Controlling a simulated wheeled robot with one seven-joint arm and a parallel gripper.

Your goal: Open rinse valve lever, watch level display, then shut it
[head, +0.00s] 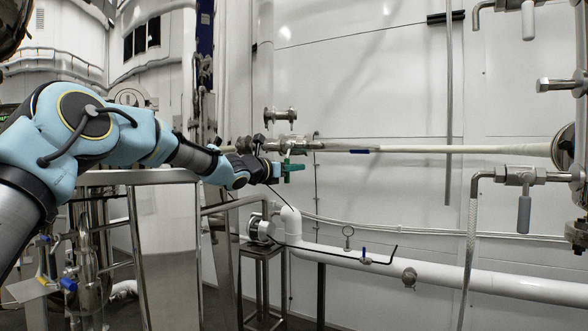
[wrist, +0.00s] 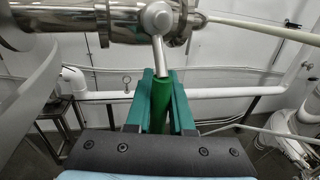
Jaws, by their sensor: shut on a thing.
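The rinse valve lever has a bright green handle (wrist: 161,100) on a bare metal stem with a rounded head (wrist: 157,20). In the wrist view it hangs down from a steel pipe fitting, slightly tilted. My gripper (wrist: 166,82) has dark green fingers, one on each side of the handle, and is shut on it. In the head view my gripper (head: 291,167) is just under the horizontal pipe at mid-picture, and the handle is too small to make out clearly. A small patch of green marks at the far left edge, partly behind my arm, may be a display; I cannot read it.
A long horizontal pipe (head: 440,149) runs right from the valve. A white pipe (head: 450,279) with a small gauge (head: 348,232) lies lower. A steel cabinet (head: 168,250) and a metal stand (head: 262,285) are below my arm. Hanging valves (head: 524,205) are at right.

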